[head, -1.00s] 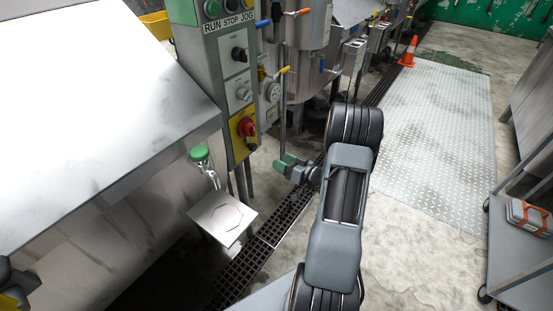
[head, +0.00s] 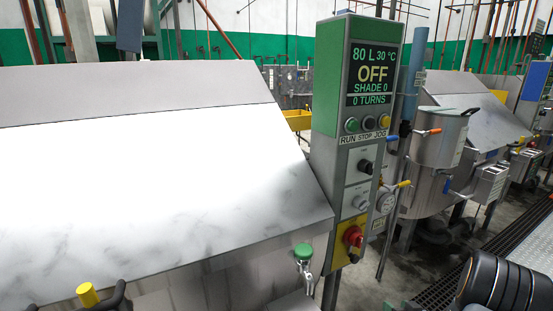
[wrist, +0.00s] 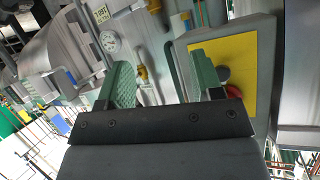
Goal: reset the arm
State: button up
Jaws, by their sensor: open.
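My gripper (wrist: 162,75) shows in the wrist view with its two green-padded fingers apart and nothing between them. Beyond the fingers is the yellow plate (wrist: 212,52) of the control panel, with a red knob (wrist: 233,91) partly behind the right finger. The wrist picture is strongly rotated, and I cannot tell the exact distance to the panel. In the head view only a dark, ringed part of my arm (head: 495,282) shows at the lower right; the gripper is outside that view.
The grey-green control panel (head: 340,125) reads OFF and carries a red rotary switch (head: 353,236). A large pale machine cover (head: 150,170) fills the left. A steel vessel (head: 440,135) with coloured valve handles stands right of the panel. A floor grate (head: 440,288) runs along the lower right.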

jog(key=s+r+m+g+h+p, duration=0.25)
jog(key=s+r+g+h, duration=0.25)
jog(key=s+r+g, duration=0.35)
jog(key=s+a+r+n+y+p, duration=0.1)
jog(key=s+a+r, duration=0.3)
jog(key=a+r, duration=0.5)
jog(key=s+a+r+n+y+p, duration=0.2)
jog(key=s+a+r, duration=0.2)
jog(key=a+r, duration=0.5)
jog(key=a, duration=0.4)
jog(key=shift+a+r+g+p, duration=0.3)
jog(key=shift+a+r+g, duration=0.05)
jog(key=shift+s, duration=0.1)
